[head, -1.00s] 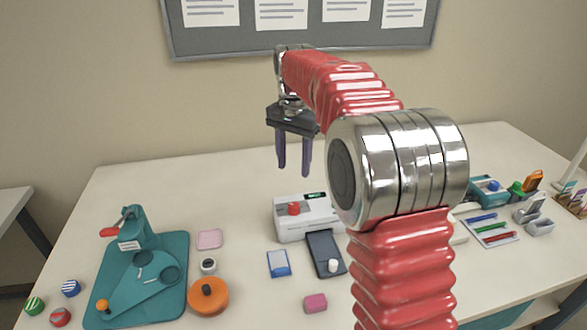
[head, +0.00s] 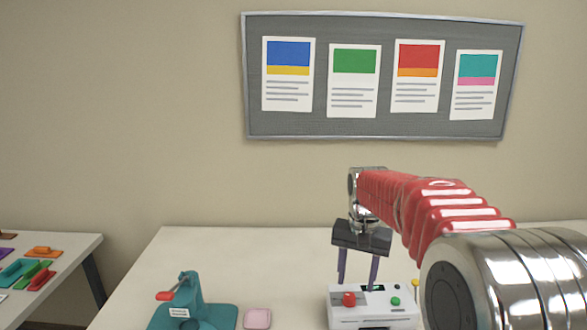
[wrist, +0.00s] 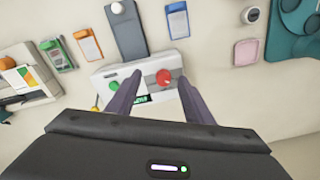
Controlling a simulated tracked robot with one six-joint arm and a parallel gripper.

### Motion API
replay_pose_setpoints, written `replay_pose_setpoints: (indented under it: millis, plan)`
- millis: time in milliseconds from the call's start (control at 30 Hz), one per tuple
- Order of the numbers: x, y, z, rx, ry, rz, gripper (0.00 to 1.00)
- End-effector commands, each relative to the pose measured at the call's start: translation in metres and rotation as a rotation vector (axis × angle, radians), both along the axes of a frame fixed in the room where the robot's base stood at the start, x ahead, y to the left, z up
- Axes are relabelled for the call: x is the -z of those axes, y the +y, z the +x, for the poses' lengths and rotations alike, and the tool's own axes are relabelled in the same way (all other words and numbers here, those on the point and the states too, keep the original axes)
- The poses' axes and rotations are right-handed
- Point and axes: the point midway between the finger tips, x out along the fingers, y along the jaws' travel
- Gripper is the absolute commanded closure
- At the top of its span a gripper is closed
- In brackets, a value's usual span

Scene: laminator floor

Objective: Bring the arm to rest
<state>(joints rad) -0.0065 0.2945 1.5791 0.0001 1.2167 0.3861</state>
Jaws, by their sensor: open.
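My gripper (head: 358,287) hangs jaws-down from my raised red arm, in front of the wall and above the table (head: 190,255). Its two dark purple fingers are apart with nothing between them. In the wrist view the open fingers (wrist: 160,80) point toward a white machine (wrist: 150,66) with a red knob and a green button. The machine also shows in the head view (head: 372,318), just under the fingertips. The fingers look clear of it, though the exact gap cannot be told.
A teal press (head: 190,300) and a pink pad (head: 257,318) lie left of the machine. The wrist view shows a dark grey slab (wrist: 126,30), a blue card (wrist: 178,20) and an orange one (wrist: 88,45). A pinboard (head: 320,128) hangs behind. A side table (head: 75,255) stands at left.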

Motion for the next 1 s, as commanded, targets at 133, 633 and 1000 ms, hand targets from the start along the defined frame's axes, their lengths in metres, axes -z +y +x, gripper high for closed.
replay_pose_setpoints:
  millis: [133,633,1000]
  plan:
    - [-0.003,-0.001,-0.03,-0.076,-0.029,-0.005,0.53]
    - [-0.012,-0.002,-0.126,-0.264,-0.136,-0.031,0.53]
    - [-0.011,-0.003,-0.192,-0.348,-0.218,-0.056,0.53]
